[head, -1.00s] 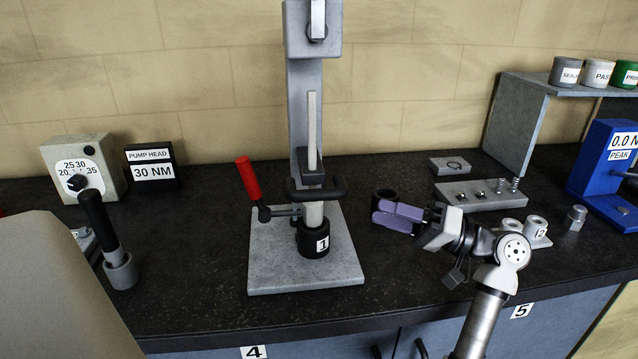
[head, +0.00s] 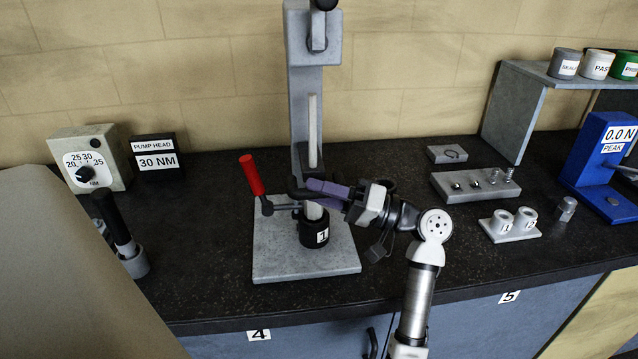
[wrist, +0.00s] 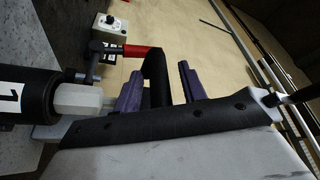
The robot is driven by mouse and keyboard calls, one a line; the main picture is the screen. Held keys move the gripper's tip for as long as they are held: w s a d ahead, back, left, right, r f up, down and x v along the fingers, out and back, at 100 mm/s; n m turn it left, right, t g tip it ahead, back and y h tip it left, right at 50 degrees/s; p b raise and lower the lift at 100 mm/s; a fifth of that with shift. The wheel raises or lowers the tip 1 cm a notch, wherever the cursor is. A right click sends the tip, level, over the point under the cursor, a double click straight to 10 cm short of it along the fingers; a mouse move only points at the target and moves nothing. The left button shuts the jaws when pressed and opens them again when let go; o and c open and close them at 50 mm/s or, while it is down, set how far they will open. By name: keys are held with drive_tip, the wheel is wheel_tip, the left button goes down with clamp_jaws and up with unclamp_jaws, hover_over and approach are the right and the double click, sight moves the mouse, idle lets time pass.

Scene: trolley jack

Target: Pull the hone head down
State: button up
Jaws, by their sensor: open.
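The grey stand (head: 305,92) stands upright on its base plate (head: 285,262) at the middle of the counter. A black looped handle (head: 296,190), which looks like part of the hone head, sits low on it. A pale shaft (head: 314,211) runs from there into a black cylinder (head: 315,234) labelled 1. My gripper (head: 312,189) is open, its purple fingers at the handle's right side. In the wrist view, a black bar of the handle (wrist: 157,72) shows between the parted fingers. I cannot tell whether they touch it. The cylinder is at the left edge there (wrist: 30,96).
A red-handled lever (head: 251,175) juts out left of the stand. A black-handled tool (head: 115,222) stands farther left. Counter between stand and cups is mostly clear.

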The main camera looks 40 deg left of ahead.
drive_tip(key=shift+s+a, duration=0.1)
drive_tip(key=shift+a, duration=0.1)
clamp_jaws()
idle(0.4)
